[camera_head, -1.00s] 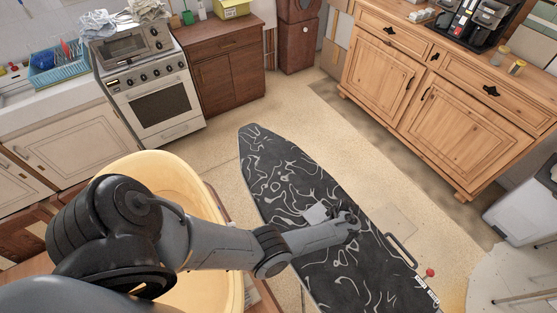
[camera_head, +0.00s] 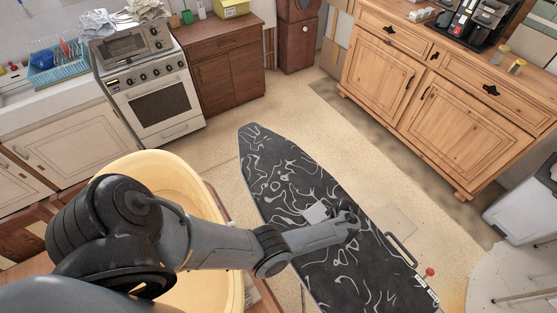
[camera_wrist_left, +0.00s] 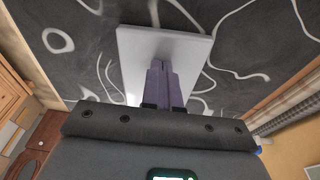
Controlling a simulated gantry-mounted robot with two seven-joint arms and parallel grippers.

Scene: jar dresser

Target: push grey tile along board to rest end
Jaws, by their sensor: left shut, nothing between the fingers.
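The flat light grey tile (camera_head: 316,212) lies on the dark ironing board (camera_head: 281,165) with its white swirl pattern, around the middle of the board's length. In the left wrist view the tile (camera_wrist_left: 133,50) is a pale plate, partly covered by my fingers. My left gripper (camera_head: 345,219) is shut and empty, low over the board on the right side of the tile. My right gripper is out of view.
The board's narrow nose points to the upper left. A dark handle (camera_head: 401,249) and a red knob (camera_head: 430,272) are at its lower right edge. A yellow tub (camera_head: 160,170) stands under my left arm. The board's surface beyond the tile is clear.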

